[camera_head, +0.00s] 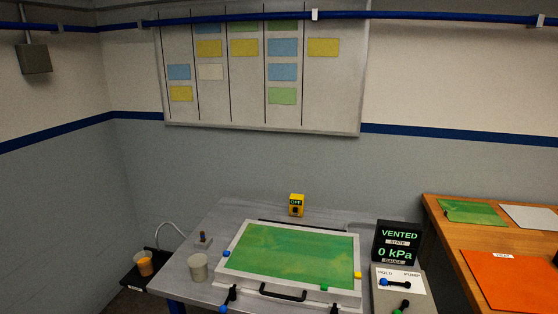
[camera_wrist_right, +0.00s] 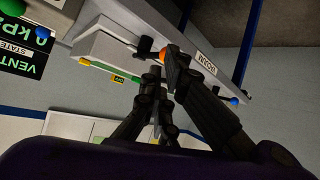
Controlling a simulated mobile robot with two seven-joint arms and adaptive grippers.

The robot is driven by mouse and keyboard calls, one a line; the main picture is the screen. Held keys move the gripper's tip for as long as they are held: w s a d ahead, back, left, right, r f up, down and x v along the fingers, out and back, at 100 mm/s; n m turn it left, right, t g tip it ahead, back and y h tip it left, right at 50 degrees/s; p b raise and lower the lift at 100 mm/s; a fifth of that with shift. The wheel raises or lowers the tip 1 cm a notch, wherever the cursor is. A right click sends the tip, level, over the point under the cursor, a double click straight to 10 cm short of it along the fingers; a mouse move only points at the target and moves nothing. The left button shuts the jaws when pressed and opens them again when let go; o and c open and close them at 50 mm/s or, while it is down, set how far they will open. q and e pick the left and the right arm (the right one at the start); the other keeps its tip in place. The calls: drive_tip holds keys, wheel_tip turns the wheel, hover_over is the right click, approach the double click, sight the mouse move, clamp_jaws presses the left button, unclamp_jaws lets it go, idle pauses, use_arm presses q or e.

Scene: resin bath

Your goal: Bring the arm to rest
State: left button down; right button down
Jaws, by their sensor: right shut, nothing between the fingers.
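My right gripper (camera_wrist_right: 164,68) shows in the right wrist view, its dark fingers brought together with nothing between them. It is in front of the work table's edge, close to an orange knob (camera_wrist_right: 162,54) and a label (camera_wrist_right: 207,63) reading ROOM. Whether the fingertips touch the knob cannot be told. In the head view neither gripper shows. The white-framed bath (camera_head: 290,257) with a green surface stands on the grey table (camera_head: 195,235). The gauge display (camera_head: 398,242) reads VENTED, 0 kPa.
A grey cup (camera_head: 197,267) stands left of the bath, and a cup of orange liquid (camera_head: 144,263) on a low black shelf. A yellow OFF switch box (camera_head: 296,205) is behind. A HOLD/PUMP valve panel (camera_head: 402,287) is at right, beside a wooden bench (camera_head: 455,257) with sheets.

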drive_tip(key=s+f+m+h, duration=0.1)
drive_tip(key=s+f, duration=0.3)
drive_tip(key=s, duration=0.5)
drive_tip(key=s+f+m+g+h, duration=0.1)
drive_tip(key=s+f, duration=0.3)
drive_tip(key=s, duration=0.5)
drive_tip(key=s+f+m+g+h, duration=0.1)
drive_tip(key=s+f+m, duration=0.2)
drive_tip(key=s, duration=0.7)
drive_tip(key=shift+d+f, duration=0.25)
drive_tip(key=shift+f, duration=0.15)
